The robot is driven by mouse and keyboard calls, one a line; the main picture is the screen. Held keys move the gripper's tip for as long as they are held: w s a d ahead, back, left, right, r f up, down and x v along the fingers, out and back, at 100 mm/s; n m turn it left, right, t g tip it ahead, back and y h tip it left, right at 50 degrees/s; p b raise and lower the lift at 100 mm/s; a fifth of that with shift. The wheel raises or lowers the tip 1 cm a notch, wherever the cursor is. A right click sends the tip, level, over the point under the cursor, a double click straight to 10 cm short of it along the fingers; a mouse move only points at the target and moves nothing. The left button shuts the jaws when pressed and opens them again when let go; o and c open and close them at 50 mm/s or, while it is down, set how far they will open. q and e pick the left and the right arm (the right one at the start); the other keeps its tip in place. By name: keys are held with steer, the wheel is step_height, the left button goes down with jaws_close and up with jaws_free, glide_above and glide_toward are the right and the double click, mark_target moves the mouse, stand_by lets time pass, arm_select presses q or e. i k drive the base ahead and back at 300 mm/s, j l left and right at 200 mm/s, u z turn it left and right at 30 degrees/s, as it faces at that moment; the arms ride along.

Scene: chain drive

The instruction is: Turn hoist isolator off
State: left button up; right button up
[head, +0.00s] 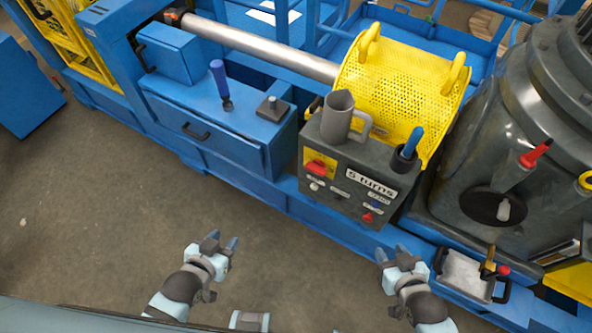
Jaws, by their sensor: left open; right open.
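A grey control box (348,183) stands on the blue machine bench, with a "5 turns" label on its front. A red rotary handle (316,168) on a yellow plate is at the upper left of that front and looks like the hoist isolator. Its exact switch position is too small to tell. Small knobs and buttons, including a red one (367,217), sit lower on the face. My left gripper (223,244) is open and empty, below and left of the box. My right gripper (391,254) is open and empty, below and right of it. Neither touches the box.
A grey jug (338,116) and a dark holder with a blue-handled tool (405,158) are on the box top. A yellow perforated guard (395,85) is behind. A large grey housing (500,130) stands right, a small metal tray (466,275) below it. The floor at left is clear.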

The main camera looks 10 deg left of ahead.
mark_target(317, 166)
steer(key=j+z, duration=0.1)
steer(key=j, duration=0.8)
steer(key=j+z, duration=0.15)
steer(key=j, duration=0.8)
steer(key=k+j+z, duration=0.1)
steer(key=j, duration=0.8)
steer(key=k, duration=0.05)
